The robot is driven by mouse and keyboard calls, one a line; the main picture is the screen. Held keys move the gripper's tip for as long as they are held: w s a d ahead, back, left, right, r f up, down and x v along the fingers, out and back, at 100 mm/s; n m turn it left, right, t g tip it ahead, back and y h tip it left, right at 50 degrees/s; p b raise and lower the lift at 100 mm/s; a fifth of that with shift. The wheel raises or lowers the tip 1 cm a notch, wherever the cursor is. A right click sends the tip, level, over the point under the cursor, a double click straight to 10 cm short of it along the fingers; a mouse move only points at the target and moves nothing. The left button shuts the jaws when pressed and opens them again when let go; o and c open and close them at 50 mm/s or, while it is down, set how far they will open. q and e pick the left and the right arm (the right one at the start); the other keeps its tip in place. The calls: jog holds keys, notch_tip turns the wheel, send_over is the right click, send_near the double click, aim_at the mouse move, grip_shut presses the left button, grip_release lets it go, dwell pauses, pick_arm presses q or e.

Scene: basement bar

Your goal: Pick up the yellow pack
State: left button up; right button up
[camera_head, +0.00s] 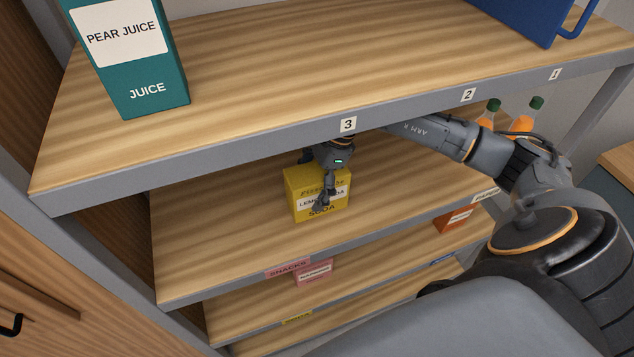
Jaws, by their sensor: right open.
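The yellow pack (307,211), a box with a white label reading lemon and the word soda, stands on the second shelf (220,235) below the top board. My right gripper (324,198) reaches in under the top board and is at the pack. One finger hangs in front of the pack's label side. The other finger is mostly hidden, so I cannot tell whether it touches the pack. The gripper is open. My left gripper is not in view.
The top board (290,75) overhangs my right arm closely. A teal pear juice carton (160,85) and a blue container (520,20) stand on it. Orange bottles (522,122) are at the right. Lower shelves hold a pink box (314,275) and an orange box (456,220).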

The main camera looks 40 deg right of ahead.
jog(key=shift+c, duration=0.2)
dwell(0.3)
jog(key=c, duration=1.8)
grip_shut()
